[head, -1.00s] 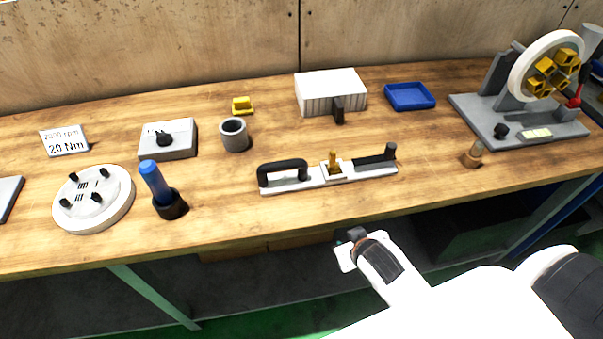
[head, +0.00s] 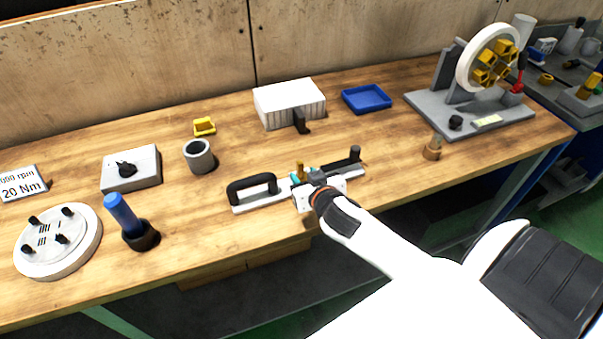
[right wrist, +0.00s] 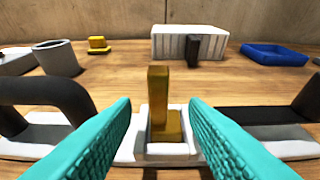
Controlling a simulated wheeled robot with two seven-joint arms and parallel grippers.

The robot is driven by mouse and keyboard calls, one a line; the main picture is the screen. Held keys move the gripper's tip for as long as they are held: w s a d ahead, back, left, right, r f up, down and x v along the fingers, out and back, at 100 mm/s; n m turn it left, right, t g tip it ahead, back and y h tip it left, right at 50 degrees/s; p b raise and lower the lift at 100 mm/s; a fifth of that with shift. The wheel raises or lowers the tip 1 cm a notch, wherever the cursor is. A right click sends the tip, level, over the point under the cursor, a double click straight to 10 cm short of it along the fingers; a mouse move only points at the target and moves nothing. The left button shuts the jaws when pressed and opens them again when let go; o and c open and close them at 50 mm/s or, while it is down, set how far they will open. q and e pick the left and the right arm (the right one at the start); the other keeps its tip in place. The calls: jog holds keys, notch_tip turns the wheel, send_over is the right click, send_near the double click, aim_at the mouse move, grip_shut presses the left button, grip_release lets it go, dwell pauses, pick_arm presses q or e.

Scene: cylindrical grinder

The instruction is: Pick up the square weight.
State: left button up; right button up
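A brass-coloured square piece with an upright post (right wrist: 158,100) sits in the white square socket of a long flat holder (head: 262,199) with a black handle. In the head view its post (head: 299,171) shows just beside my right gripper (head: 306,179). In the right wrist view my right gripper (right wrist: 160,104) is open, with its teal fingers either side of the post and a gap on each side. A smaller yellow block (head: 204,126) stands farther back on the table. I cannot tell for certain which is named the square weight. My left gripper is not in view.
The black handle (right wrist: 45,95) rises left of the fingers. A grey cup (head: 199,155), a white ribbed box (head: 289,103) and a blue tray (head: 367,98) stand behind. A blue-handled tool (head: 124,215) stands left. A wheel stand (head: 470,115) is at the right.

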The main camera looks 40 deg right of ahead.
aim_at(301, 172)
jog(key=p+x, duration=0.1)
jog(key=x, duration=0.4)
jog(key=shift+w+d, duration=0.1)
jog(key=shift+w, duration=0.25)
jog(key=shift+r, duration=0.1)
grip_shut()
